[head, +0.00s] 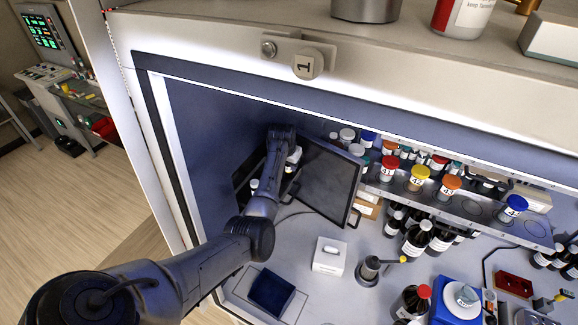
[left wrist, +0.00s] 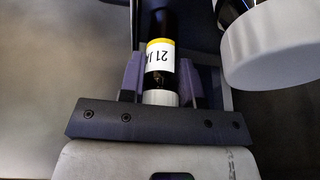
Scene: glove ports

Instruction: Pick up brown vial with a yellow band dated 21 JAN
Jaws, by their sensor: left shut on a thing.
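The brown vial (left wrist: 160,62) shows in the left wrist view with a white label, a yellow band and a white cap. The label is seen upside down and reads "21 JA", with the rest cut off at its edge. My left gripper (left wrist: 160,80) is shut on it, one finger on each side, with the cap towards the palm. The fingers and the vial cannot be made out there. My right gripper is in neither view.
A large white cap (left wrist: 272,42) is close to the right of my left gripper. A shelf (head: 470,212) with colour-capped jars is to the right. A white box (head: 328,262) stands on the cabinet floor.

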